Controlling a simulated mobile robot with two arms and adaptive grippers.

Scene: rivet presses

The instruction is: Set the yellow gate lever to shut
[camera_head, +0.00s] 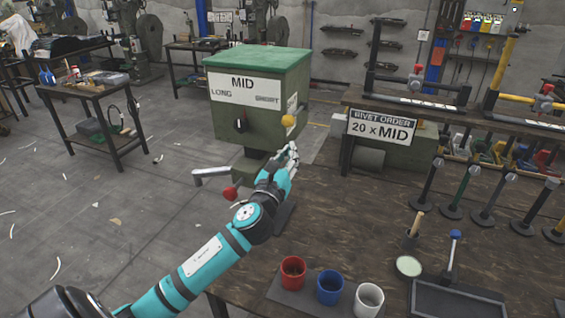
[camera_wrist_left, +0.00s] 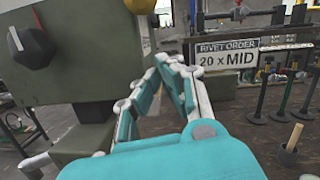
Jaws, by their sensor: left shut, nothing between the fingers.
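The yellow ball of the gate lever (camera_head: 288,120) sits on the front right of the green press box (camera_head: 258,85). In the left wrist view the yellow ball (camera_wrist_left: 140,5) is cut by the top edge. Its arm is hardly visible, so I cannot tell its setting. My left gripper (camera_head: 292,150) is shut and empty, just below the ball and apart from it in the head view. In the left wrist view its fingertips (camera_wrist_left: 168,62) come together beside the press. My right gripper is in neither view.
A black knob (camera_head: 240,125) and a red-ended handle (camera_head: 232,192) are on the press. A rivet order sign (camera_head: 381,127) stands to the right. Red (camera_head: 293,270), blue (camera_head: 330,288) and white cups (camera_head: 368,300) stand on the bench near several upright levers.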

